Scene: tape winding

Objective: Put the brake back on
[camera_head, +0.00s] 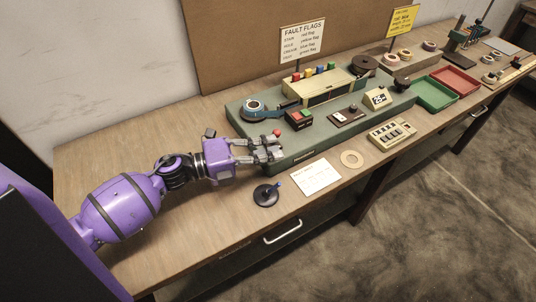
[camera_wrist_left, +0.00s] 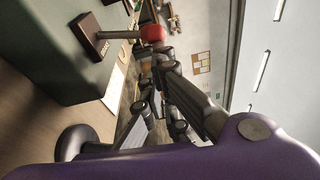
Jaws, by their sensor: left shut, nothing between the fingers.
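The brake lever has a red knob (camera_head: 277,132) and stands at the front left of the green machine base (camera_head: 246,133). In the left wrist view the red knob (camera_wrist_left: 152,33) tops a light rod that rises from a dark labelled block (camera_wrist_left: 95,38). My left gripper (camera_head: 276,148) is beside the lever, its fingers shut with nothing between them. In the left wrist view the fingertips (camera_wrist_left: 163,68) are close to the knob; I cannot tell whether they touch it. The block is hidden behind my gripper in the head view. My right gripper is not in view.
A white card (camera_head: 315,177) and a tan ring (camera_head: 352,159) lie along the front edge. The table's left part is clear.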

